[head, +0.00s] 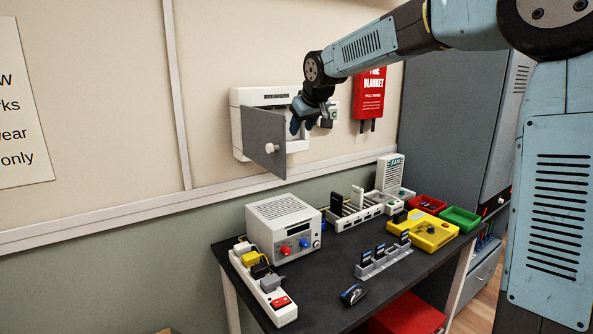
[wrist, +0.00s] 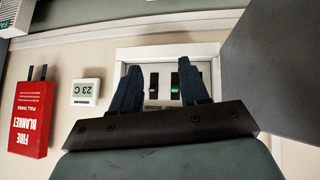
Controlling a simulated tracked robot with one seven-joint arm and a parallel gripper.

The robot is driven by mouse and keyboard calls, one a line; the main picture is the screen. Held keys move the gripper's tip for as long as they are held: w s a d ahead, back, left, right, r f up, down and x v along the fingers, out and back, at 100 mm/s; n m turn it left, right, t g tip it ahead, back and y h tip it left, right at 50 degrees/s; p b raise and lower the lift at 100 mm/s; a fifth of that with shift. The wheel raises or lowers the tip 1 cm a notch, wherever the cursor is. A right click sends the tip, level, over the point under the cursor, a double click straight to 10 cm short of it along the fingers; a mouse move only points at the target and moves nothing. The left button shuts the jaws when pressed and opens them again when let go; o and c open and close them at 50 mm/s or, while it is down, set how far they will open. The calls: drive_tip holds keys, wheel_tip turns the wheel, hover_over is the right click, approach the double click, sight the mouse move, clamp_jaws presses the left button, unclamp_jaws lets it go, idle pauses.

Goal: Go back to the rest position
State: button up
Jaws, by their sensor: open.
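My gripper (head: 304,117) is at the white wall box (head: 237,126), in front of its opening. The box's grey door (head: 262,136) with a round white knob (head: 271,148) stands swung open. In the wrist view my gripper (wrist: 163,88) has its two dark fingers apart with nothing between them. Behind the fingers, inside the wall box (wrist: 128,55), are two dark switches (wrist: 154,82), one showing green (wrist: 174,80). The grey door (wrist: 270,70) fills the right of the wrist view, close beside the fingers. Whether a finger touches a switch cannot be told.
A thermostat (wrist: 86,92) and a red fire blanket case (head: 370,95) hang on the wall beside the box. A grey cabinet (head: 448,110) stands right.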

drive_tip(key=s+d+f+m+h, duration=0.1)
drive_tip(key=s+d, duration=0.6)
drive_tip(key=s, duration=0.7)
drive_tip(key=s+d+f+m+g+h, duration=0.1)
drive_tip(key=s+d+f+m, duration=0.2)
drive_tip(key=s, duration=1)
drive_tip(key=s+d+f+m+g+h, duration=0.1)
drive_tip(key=s+d+f+m, duration=0.2)
drive_tip(key=s+d+f, duration=0.3)
drive_tip(key=s+d, duration=0.5)
drive_tip(key=s, duration=0.3)
drive_tip(key=shift+s+d, duration=0.3)
drive_tip(key=shift+c, duration=0.3)
